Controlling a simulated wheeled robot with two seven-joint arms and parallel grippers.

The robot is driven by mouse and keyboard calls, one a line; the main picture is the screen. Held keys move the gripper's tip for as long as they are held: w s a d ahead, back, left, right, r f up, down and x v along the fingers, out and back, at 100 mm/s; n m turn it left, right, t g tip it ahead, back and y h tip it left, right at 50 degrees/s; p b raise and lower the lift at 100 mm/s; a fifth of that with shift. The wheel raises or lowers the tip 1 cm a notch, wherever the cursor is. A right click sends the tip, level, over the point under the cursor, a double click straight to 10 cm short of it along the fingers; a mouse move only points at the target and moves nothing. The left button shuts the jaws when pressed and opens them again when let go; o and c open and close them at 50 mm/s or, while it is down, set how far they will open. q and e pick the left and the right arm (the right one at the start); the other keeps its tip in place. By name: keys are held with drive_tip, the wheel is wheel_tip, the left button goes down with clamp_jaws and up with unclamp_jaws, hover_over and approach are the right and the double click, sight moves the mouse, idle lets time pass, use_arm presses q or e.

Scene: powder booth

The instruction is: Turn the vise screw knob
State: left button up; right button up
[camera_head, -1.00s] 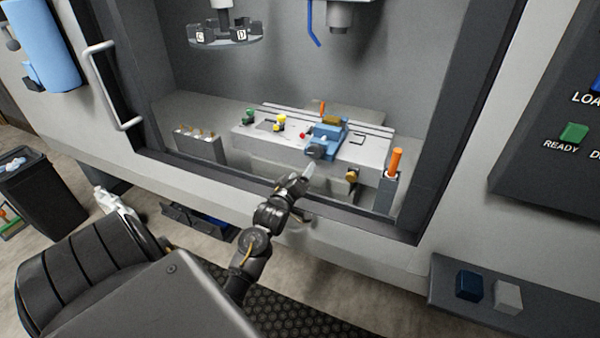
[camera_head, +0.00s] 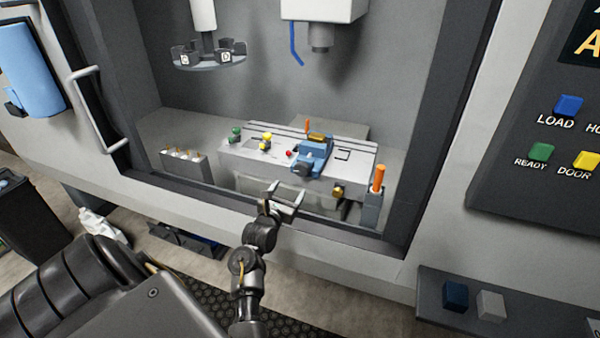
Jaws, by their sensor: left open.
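The blue vise (camera_head: 314,153) sits on the grey slotted table (camera_head: 237,158) inside the booth. Its dark screw knob (camera_head: 302,170) is at the front end of the vise, facing me. My left gripper (camera_head: 288,193) is open and empty. It is at the booth's front sill, in front of the knob, below it and slightly left in the picture. A gap shows between the fingers and the knob. My right gripper is not in view.
The dark booth frame (camera_head: 184,186) borders the opening. An orange handle (camera_head: 378,178) stands in a grey holder at the right. A tool carousel (camera_head: 208,60) and a spindle head (camera_head: 322,12) hang above. A grey block with several small pieces (camera_head: 182,168) stands left.

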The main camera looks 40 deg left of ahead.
sight(300, 170)
use_arm(q)
drive_tip(key=shift+n, duration=0.6)
drive_tip(key=b+x, duration=0.9)
drive_tip(key=shift+w+a+f, duration=0.15)
drive_tip(key=shift+w+f, duration=0.05)
drive_tip(key=shift+w, duration=0.2)
drive_tip(key=shift+w+a+r+b, duration=0.2)
drive_tip(key=shift+w+b, duration=0.15)
drive_tip(key=shift+w, duration=0.1)
